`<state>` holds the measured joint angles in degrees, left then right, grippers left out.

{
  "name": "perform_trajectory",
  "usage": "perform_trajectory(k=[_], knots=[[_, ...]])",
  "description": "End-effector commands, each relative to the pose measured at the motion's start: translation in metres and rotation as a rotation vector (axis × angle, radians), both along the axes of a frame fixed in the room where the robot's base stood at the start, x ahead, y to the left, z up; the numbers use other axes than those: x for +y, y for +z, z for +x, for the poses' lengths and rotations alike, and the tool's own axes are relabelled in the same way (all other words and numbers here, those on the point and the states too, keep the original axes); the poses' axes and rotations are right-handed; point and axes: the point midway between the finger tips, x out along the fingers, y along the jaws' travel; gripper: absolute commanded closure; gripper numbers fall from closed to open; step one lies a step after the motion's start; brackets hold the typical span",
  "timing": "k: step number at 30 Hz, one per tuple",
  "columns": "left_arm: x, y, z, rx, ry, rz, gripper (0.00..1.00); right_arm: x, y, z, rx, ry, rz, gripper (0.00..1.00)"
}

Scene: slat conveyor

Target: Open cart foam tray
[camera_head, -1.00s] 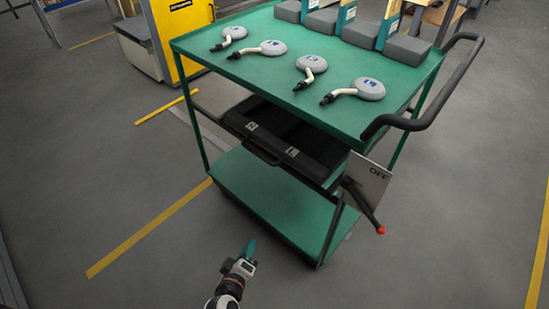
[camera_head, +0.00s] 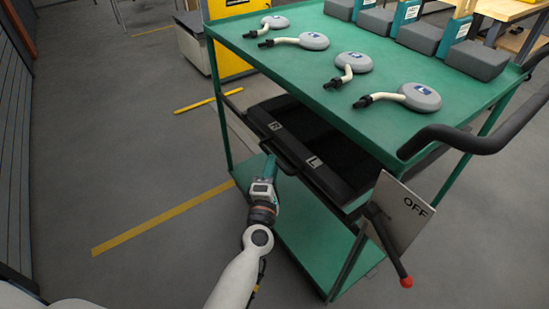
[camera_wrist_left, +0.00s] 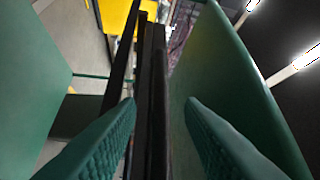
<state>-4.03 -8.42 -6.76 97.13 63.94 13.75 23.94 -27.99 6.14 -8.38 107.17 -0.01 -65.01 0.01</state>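The cart's black foam tray (camera_head: 305,166) sits under the green cart top (camera_head: 300,75), with light marks on its front edge. Its dark inside shows partly below the top. A black handle (camera_head: 281,157) sticks out from its front. My left gripper (camera_head: 269,166) is at the left end of this handle. In the left wrist view its green fingers (camera_wrist_left: 160,108) are spread apart, with dark bars (camera_wrist_left: 156,75) of the tray front between them. I see gaps beside the bars, so the fingers are not closed on them. My right gripper is not in view.
Several grey paddles with hoses (camera_head: 420,97) and grey blocks (camera_head: 480,62) stand on the cart top. A sign reading OFF (camera_head: 400,215) and a red-knobbed lever (camera_head: 388,245) are at the right. The lower green shelf (camera_head: 310,240) is bare.

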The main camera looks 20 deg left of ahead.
Motion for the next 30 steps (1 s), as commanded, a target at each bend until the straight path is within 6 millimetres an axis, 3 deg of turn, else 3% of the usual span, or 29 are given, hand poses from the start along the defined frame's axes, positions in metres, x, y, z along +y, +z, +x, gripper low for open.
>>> perform_trajectory(k=[7, 18, 24, 30], knots=[[0.004, 0.004, 0.030, 0.000, -0.001, 0.001, 0.66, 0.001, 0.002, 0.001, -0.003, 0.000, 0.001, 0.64], [0.004, 0.005, 0.035, 0.001, -0.001, 0.001, 0.66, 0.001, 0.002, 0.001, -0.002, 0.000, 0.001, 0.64], [0.004, 0.004, 0.035, 0.001, -0.001, 0.002, 0.98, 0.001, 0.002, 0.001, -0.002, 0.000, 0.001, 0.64], [0.004, 0.004, 0.035, 0.001, -0.001, 0.002, 1.00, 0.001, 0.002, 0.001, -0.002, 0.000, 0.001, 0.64]])
